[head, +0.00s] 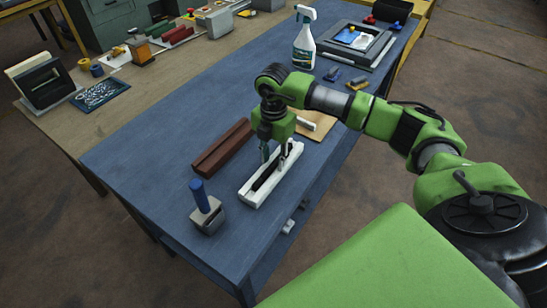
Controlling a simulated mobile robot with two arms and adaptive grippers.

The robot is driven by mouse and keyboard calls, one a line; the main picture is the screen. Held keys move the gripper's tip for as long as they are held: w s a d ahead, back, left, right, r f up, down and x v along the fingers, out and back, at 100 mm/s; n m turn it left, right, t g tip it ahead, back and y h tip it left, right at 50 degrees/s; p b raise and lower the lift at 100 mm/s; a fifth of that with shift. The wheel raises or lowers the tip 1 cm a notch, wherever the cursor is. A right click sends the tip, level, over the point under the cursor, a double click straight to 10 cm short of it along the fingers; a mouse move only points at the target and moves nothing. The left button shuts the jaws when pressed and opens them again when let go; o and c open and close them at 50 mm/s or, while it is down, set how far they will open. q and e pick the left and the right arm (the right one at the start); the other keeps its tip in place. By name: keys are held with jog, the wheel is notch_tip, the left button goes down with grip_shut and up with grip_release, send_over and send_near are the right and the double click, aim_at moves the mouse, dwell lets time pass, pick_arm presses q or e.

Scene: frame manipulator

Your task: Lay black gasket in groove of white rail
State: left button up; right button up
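A white rail (252,196) lies on the blue table, running diagonally, with a long groove along its top. A black strip, which looks like the gasket (263,180), shows dark inside the groove. The rail's far part is partly hidden by my gripper, so I cannot tell how the strip sits there. My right gripper (275,157) points down over the far half of the rail. Its two fingers look apart, with a gap between them. Whether the fingertips touch the rail or the strip is not clear. My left gripper is not in view.
A dark red grooved block (222,148) lies left of the rail. A grey block with a blue handle (206,212) stands nearer. A tan board (314,124) lies behind the gripper. A spray bottle (304,42) and a grey tray (356,42) are farther back. The table's left middle is clear.

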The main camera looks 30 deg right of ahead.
notch_tip(320, 180, up, 12)
dwell(0.6)
jog(key=shift+s+f, duration=0.1)
dwell(0.4)
